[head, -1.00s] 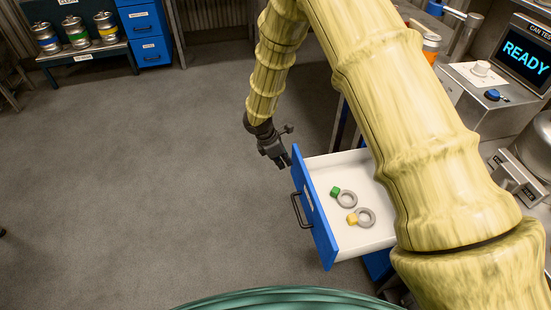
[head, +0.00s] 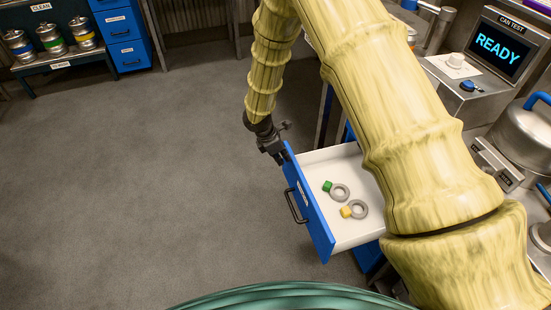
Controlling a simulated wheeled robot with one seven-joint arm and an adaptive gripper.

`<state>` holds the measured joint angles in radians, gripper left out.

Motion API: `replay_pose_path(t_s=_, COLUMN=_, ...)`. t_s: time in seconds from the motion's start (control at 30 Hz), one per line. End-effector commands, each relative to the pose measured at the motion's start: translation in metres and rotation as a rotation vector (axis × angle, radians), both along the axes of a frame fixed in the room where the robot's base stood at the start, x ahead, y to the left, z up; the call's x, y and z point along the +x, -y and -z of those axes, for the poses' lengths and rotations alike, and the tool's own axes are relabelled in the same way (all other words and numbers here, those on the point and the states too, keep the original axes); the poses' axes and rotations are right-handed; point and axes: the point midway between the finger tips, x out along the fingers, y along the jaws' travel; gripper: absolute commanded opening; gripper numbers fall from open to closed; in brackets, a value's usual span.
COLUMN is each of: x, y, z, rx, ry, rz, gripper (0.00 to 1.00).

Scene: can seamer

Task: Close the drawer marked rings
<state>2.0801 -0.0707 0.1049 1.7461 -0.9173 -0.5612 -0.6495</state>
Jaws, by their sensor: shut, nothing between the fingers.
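An open drawer with a blue front (head: 313,215) and white inside stands pulled out below my arm in the head view. Its front has a dark handle (head: 295,206) and a small label too small to read. My gripper (head: 281,158) is shut and empty at the far upper corner of the drawer front. Its fingertips overlap that corner in the picture; I cannot tell whether they touch. My arm hides the drawer's inner right end.
A blue drawer cabinet (head: 127,38) and a rack with several cans (head: 52,40) stand at the far left. A can tester with a READY screen (head: 497,45) and a metal pot (head: 515,135) are at the right. The grey floor left of the drawer is clear.

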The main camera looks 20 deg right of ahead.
Motion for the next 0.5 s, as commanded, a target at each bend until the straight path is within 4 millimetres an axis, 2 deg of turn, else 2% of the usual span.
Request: replay_pose_path(t_s=0.5, x=0.004, y=0.136, z=-0.002, rx=0.000, ry=0.000, rz=0.004, gripper=0.00)
